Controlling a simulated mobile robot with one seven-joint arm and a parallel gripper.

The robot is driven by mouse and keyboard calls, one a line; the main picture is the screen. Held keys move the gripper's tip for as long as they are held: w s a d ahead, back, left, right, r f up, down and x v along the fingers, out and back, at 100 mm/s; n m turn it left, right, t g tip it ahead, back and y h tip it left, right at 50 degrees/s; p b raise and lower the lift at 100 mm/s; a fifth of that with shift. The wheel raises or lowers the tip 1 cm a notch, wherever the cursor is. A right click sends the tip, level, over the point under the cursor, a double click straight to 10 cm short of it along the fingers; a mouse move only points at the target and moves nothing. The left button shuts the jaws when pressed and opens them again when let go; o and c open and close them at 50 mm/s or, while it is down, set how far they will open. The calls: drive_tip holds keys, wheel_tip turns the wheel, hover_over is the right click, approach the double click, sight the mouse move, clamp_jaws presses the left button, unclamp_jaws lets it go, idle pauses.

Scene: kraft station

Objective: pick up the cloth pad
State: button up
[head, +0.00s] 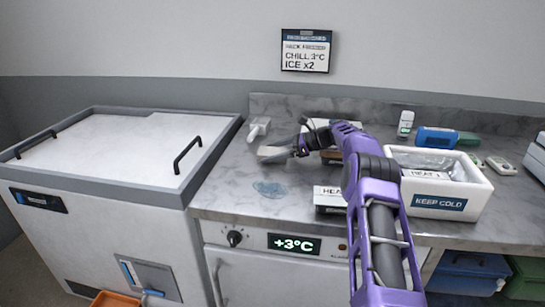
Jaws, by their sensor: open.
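A flat grey piece (274,153), which looks like the cloth pad, lies on the marble counter (232,178) left of the middle. My gripper (297,146) is at its right end, low over the counter, with the jaws open. The fingers are small and dark here, and I cannot tell whether they touch the pad or stand around its edge. My purple arm comes up from the front and bends left, hiding part of the counter behind it.
A bluish wet-looking patch (270,188) lies in front of the pad. A white handled item (258,128) is behind it. A labelled box (328,199) and a white KEEP COLD crate (440,201) stand to the right. A chest freezer (110,150) is left.

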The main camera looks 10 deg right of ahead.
drive_tip(key=shift+c, duration=0.3)
drive_tip(key=shift+r, duration=0.1)
drive_tip(key=c, duration=1.1)
